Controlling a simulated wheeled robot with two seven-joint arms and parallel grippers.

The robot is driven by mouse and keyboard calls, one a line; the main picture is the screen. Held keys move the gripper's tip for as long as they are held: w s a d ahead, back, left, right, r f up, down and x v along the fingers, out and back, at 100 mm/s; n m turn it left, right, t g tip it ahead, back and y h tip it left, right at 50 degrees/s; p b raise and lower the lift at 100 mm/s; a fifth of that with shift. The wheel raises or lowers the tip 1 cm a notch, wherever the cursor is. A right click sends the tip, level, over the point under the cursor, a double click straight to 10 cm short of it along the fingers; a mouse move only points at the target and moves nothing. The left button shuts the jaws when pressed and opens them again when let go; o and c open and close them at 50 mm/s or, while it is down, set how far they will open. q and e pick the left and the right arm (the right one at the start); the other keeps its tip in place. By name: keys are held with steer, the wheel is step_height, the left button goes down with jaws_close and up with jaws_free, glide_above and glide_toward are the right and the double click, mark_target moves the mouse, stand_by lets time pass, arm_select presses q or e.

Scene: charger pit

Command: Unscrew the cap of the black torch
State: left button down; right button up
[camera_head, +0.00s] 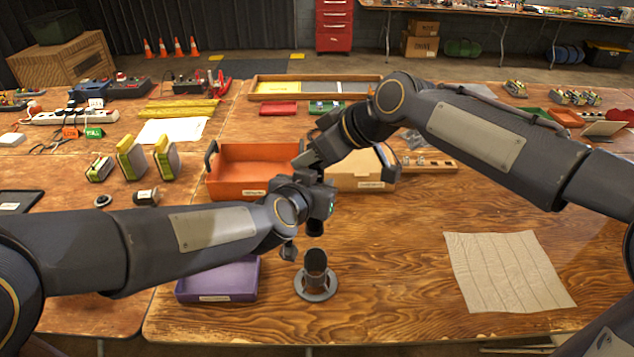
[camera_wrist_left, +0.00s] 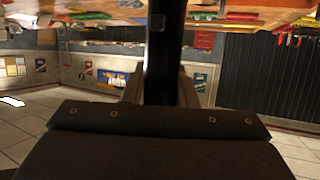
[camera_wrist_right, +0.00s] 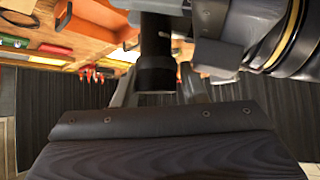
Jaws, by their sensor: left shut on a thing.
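The black torch (camera_head: 315,228) is between my two grippers in front of the trays, its dark lower end showing below my left gripper (camera_head: 322,200). In the left wrist view the torch (camera_wrist_left: 163,45) runs between the fingers, which are shut on it. My right gripper (camera_head: 308,160) is just above and behind the left one. In the right wrist view a wider end of the torch (camera_wrist_right: 156,72) sits between its fingers, with gaps on both sides. Most of the torch is hidden in the head view; I cannot tell which end is the cap.
A black upright cylinder on a grey round base (camera_head: 316,290) stands below the grippers. A purple tray (camera_head: 218,284) is left of it, an orange tray (camera_head: 250,180) and a tan tray (camera_head: 360,172) behind. A beige cloth (camera_head: 505,270) lies right. Table between is clear.

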steer(key=shift+s+a+m+t+h, duration=0.1)
steer(key=shift+s+m+t+h, duration=0.2)
steer(key=shift+m+t+h, duration=0.55)
steer(key=shift+s+a+m+t+h, duration=0.1)
steer(key=shift+s+m+t+h, duration=0.25)
steer(key=shift+m, duration=1)
steer(key=shift+w, duration=0.15)
steer(key=m+h, duration=0.1)
steer(key=m+t+h, duration=0.1)
steer(key=m, duration=0.1)
steer(key=shift+w+d+r, duration=0.1)
steer(key=shift+d, duration=0.2)
steer(key=shift+w+d+m+h, duration=0.15)
steer(key=shift+d+m+h, duration=0.1)
steer(key=shift+m+h, duration=0.45)
steer(key=shift+w+d+m+h, duration=0.1)
steer(key=shift+d+m+h, duration=0.1)
steer(key=shift+m+h, duration=0.5)
